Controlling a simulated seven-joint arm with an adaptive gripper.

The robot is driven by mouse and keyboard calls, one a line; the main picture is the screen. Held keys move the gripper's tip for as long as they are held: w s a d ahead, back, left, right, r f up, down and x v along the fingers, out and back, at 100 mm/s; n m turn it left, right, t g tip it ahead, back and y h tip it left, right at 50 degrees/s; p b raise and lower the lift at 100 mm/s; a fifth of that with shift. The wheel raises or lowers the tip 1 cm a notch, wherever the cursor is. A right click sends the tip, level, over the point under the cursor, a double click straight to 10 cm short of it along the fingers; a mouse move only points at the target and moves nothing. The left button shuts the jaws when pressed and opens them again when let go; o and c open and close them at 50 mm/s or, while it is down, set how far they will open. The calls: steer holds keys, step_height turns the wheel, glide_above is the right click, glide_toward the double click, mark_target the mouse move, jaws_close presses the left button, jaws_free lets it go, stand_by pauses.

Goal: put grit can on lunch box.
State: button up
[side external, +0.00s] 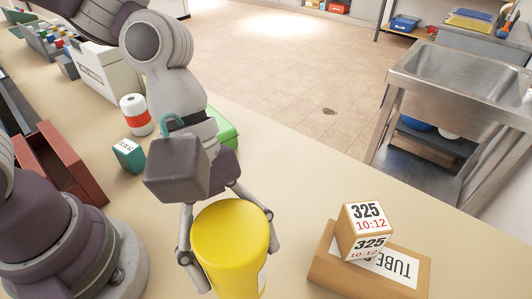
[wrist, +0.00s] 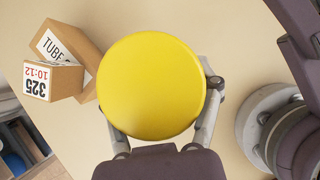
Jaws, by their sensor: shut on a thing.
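A large yellow can with a round flat top (side external: 232,232), which I take as the grit can, stands upright at the front middle of the side view. My gripper (side external: 236,264) is shut on it, one finger on each side. The can's yellow top (wrist: 152,86) fills the middle of the wrist view and hides the fingertips (wrist: 163,112). I cannot tell whether its base touches the table. A bright green box (side external: 224,130), perhaps the lunch box, lies behind my wrist in the side view and is mostly hidden. The wrist view does not show it.
A small carton marked 325 (side external: 365,230) sits on a flat cardboard box (side external: 325,268) to the can's right. A teal block (side external: 128,155), a red-and-white jar (side external: 136,115) and a red tray (side external: 70,170) are at left. Beige table is clear right of the green box.

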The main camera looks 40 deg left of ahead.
steer(key=w+a+n+t, duration=0.4)
steer(key=w+a+n, duration=0.3)
steer(key=a, duration=0.5)
steer(key=s+a+r+n+t+y, duration=0.1)
steer(key=a+r+n+t+y, duration=0.15)
steer(key=a+n, duration=0.85)
steer(key=shift+w+a+f+m+t, duration=0.1)
steer(key=shift+w+a+f+m, duration=0.35)
steer(key=shift+w+a+f, duration=1.4)
steer(key=shift+w+a+f+m+t, duration=0.15)
steer(key=shift+w+a+m, duration=0.5)
steer(key=shift+w, duration=2.45)
steer(key=shift+w+a+f+m, duration=0.2)
steer(key=shift+w+a+f, duration=0.8)
steer(key=shift+w+a, duration=1.05)
steer(key=shift+w+d+f, duration=0.1)
steer(key=shift+w+d, duration=0.3)
steer(key=shift+d, duration=0.05)
steer(key=o, duration=1.2)
